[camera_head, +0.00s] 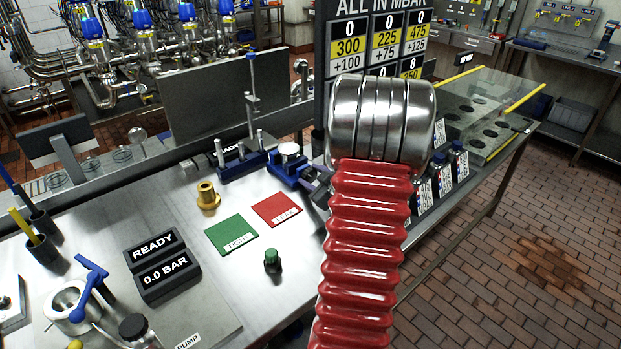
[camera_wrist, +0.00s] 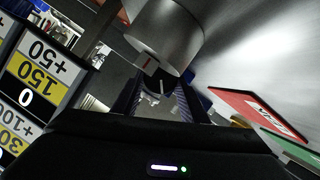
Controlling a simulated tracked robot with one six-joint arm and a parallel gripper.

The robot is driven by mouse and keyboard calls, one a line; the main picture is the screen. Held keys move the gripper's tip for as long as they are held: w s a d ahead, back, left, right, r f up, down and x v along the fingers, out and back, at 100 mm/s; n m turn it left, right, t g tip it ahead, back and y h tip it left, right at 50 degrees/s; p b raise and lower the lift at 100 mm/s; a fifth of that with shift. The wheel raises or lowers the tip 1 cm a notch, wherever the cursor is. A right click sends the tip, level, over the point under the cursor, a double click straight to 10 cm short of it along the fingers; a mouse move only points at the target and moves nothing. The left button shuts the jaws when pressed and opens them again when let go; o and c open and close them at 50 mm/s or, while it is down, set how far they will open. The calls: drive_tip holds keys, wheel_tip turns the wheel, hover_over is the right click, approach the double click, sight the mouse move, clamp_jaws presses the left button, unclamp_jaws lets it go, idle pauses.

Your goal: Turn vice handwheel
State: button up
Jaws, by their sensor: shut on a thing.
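The blue vice (camera_head: 285,168) stands on the steel bench in the head view, with a round pale-topped metal piece (camera_head: 290,149) in it. My arm hides the vice's right side, where the handwheel would be. My gripper (camera_wrist: 160,100) shows in the wrist view, its two dark ribbed fingers closed around a dark rounded piece with a pale mark, which seems to be the handwheel (camera_wrist: 158,84). Its outline is mostly hidden. A large silver cylinder (camera_wrist: 165,40) with a small red mark fills the space just beyond the fingertips.
A green card (camera_head: 231,235) and a red card (camera_head: 276,209) lie left of my arm. A brass fitting (camera_head: 207,196), a green-topped button (camera_head: 272,260) and a READY display (camera_head: 155,248) stand on the bench. A pressure board (camera_head: 385,40) rises behind; small bottles (camera_head: 440,178) stand right of my arm.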

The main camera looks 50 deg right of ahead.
drive_tip(key=shift+f+m+y, duration=0.1)
drive_tip(key=shift+m+y, duration=0.2)
drive_tip(key=shift+m, duration=0.1)
drive_tip(key=shift+a, duration=0.1)
drive_tip(key=o, duration=0.8)
drive_tip(key=v, duration=1.3)
drive_tip(key=shift+s+a, duration=0.1)
drive_tip(key=shift+s, duration=0.3)
